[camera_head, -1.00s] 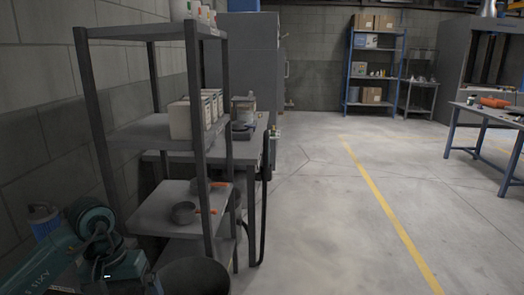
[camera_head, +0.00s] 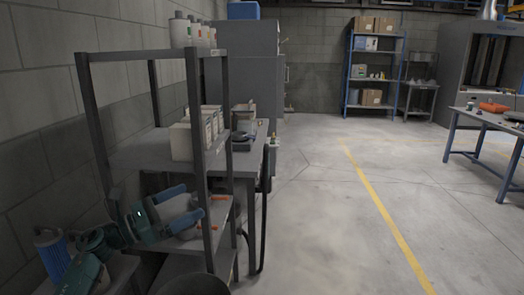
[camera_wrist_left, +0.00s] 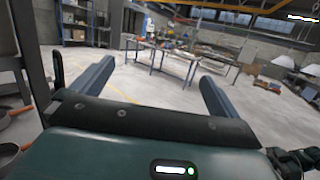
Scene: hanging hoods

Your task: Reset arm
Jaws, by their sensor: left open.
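My left gripper (camera_head: 186,205) is at the lower left of the head view, in front of the grey shelf rack (camera_head: 192,130). Its two blue fingers are spread apart with nothing between them. In the left wrist view, the fingers (camera_wrist_left: 150,92) stand wide apart and point out over the open floor. The gripper partly covers the rack's lower shelf and a dark pan (camera_head: 186,232) there. I cannot tell whether it touches the rack. My right gripper is not in view.
A block wall (camera_head: 40,120) is on the left. A dark round bin (camera_head: 200,285) stands at the bottom. The floor right of the rack is clear, up to a workbench (camera_head: 490,122).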

